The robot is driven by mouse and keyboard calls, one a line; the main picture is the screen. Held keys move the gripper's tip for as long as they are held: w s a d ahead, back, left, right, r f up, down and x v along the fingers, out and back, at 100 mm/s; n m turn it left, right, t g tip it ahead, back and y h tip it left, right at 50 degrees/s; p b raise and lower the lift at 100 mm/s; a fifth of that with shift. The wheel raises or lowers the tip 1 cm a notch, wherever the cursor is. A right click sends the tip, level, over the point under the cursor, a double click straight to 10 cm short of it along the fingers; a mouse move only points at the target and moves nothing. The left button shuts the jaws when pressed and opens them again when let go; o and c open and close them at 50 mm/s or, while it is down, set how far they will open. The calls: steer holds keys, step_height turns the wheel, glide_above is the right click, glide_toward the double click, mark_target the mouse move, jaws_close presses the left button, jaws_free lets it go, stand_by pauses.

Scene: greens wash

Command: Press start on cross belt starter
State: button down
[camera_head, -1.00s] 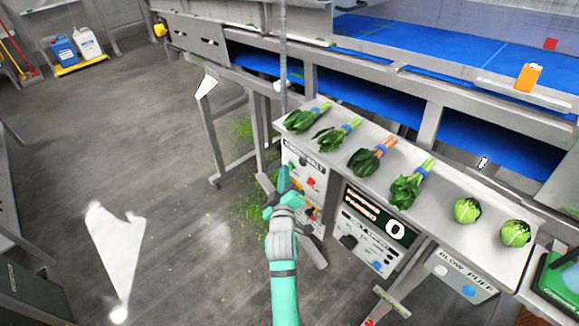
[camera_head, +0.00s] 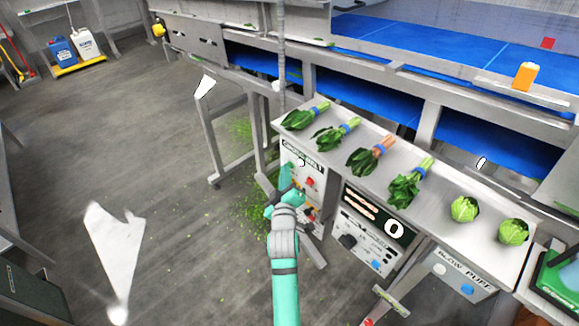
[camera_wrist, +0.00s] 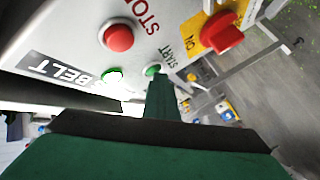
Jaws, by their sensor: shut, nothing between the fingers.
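The cross belt starter (camera_head: 291,173) is a pale panel under the left end of the steel shelf. In the wrist view its face shows a red STOP button (camera_wrist: 118,38), a green START button (camera_wrist: 152,71), and a bright green and white lamp (camera_wrist: 112,75) beside the BELT lettering. A red rotary switch (camera_wrist: 222,34) sits on a yellow plate marked ON. My gripper (camera_head: 289,192) is shut and empty in front of the panel. In the wrist view its fingertips (camera_wrist: 161,84) are right at the START button; I cannot tell whether they touch it.
Bunched greens (camera_head: 337,134) and two round heads (camera_head: 466,209) lie on the shelf (camera_head: 440,190) above. A dark display panel (camera_head: 375,215) and a blow puff box (camera_head: 455,278) hang to the right. Open floor (camera_head: 180,230) lies left, with green scraps near the panel.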

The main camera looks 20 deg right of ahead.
steer(key=shift+s+a, duration=0.25)
steer(key=shift+a, duration=0.6)
steer(key=shift+a, duration=0.1)
steer(key=shift+s+a, duration=0.25)
steer(key=shift+a, duration=0.5)
steer(key=shift+s+a, duration=0.3)
steer(key=shift+a, duration=0.45)
steer(key=shift+s+a, duration=0.25)
steer(key=shift+a, duration=0.5)
steer(key=shift+a, duration=0.1)
